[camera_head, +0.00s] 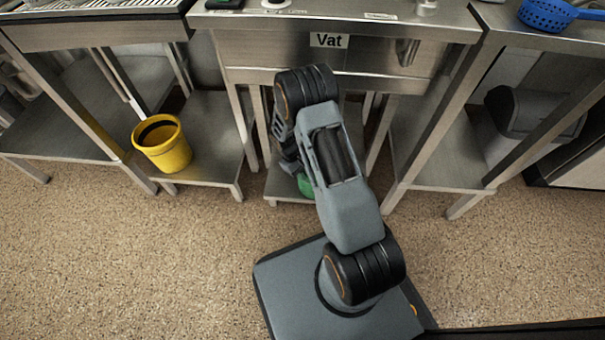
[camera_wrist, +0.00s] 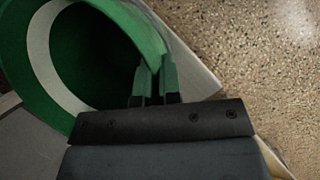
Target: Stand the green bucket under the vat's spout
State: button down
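The vat (camera_head: 250,48) is a steel counter unit with a "Vat" sign on its front. A short metal fitting (camera_head: 407,52) shows at its right; I cannot tell whether it is the spout. The green bucket (camera_head: 306,186) is mostly hidden behind my arm, at the low shelf under the vat. In the wrist view its open mouth and green wall (camera_wrist: 135,22) fill the upper left. My gripper (camera_wrist: 155,75) has its two fingers close together on the bucket's rim, one on each side. I cannot tell whether the bucket rests on the shelf.
A yellow bucket (camera_head: 163,145) stands on the low shelf to the left. A grey bin (camera_head: 520,120) stands at the right. A blue perforated basket (camera_head: 548,14) sits on the right counter. Table legs flank the vat's shelf (camera_head: 280,187).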

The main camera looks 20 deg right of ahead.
jog(key=shift+f+b, duration=0.35)
jog(key=shift+f, duration=0.2)
jog(key=c, duration=1.2)
grip_release()
